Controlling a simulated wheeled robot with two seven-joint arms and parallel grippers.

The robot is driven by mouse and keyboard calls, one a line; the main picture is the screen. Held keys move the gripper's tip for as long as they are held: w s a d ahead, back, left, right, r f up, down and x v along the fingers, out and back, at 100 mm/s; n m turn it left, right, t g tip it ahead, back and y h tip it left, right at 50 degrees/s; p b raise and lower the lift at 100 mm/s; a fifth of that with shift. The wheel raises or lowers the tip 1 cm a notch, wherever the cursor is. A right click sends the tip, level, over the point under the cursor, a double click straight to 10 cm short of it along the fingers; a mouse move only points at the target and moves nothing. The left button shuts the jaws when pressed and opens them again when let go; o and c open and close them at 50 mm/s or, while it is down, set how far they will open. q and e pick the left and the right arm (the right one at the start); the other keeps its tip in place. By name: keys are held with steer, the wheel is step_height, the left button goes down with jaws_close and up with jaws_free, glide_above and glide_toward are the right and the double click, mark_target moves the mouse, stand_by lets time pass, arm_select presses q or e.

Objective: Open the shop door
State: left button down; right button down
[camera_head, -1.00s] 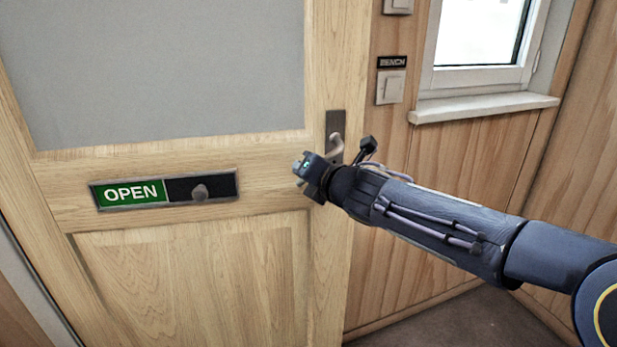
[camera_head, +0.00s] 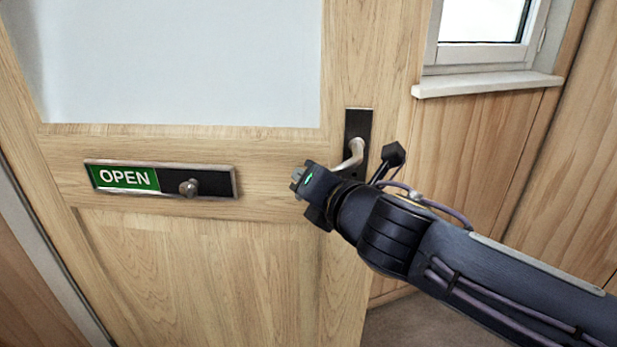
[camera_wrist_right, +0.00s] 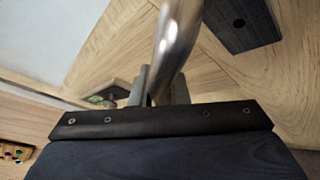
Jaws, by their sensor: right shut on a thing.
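The wooden shop door (camera_head: 270,245) has a pale glass pane and fills the left and middle of the head view. Its dark handle plate (camera_head: 357,122) is near its right edge, with a metal lever handle (camera_head: 354,154). My right gripper (camera_head: 303,183) is at the lever, partly hiding it. In the right wrist view the shiny lever (camera_wrist_right: 178,35) runs down between the fingers (camera_wrist_right: 158,92), which are shut on it. The door's right edge stands out in front of the wall, so it looks ajar. My left gripper is not in view.
A sliding OPEN sign (camera_head: 162,180) with a round knob is fixed across the door. A window (camera_head: 487,30) with a white sill (camera_head: 488,83) is on the wood-panelled wall at right. Dark floor (camera_head: 415,328) shows below the wall.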

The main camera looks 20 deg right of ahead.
steer(key=c, duration=1.4)
jaws_free()
steer(key=shift+d+f, duration=0.1)
steer(key=shift+d, duration=0.25)
steer(key=p+v, duration=0.3)
steer(key=v, duration=0.5)
steer(key=shift+p, duration=0.3)
steer(key=shift+a, duration=0.1)
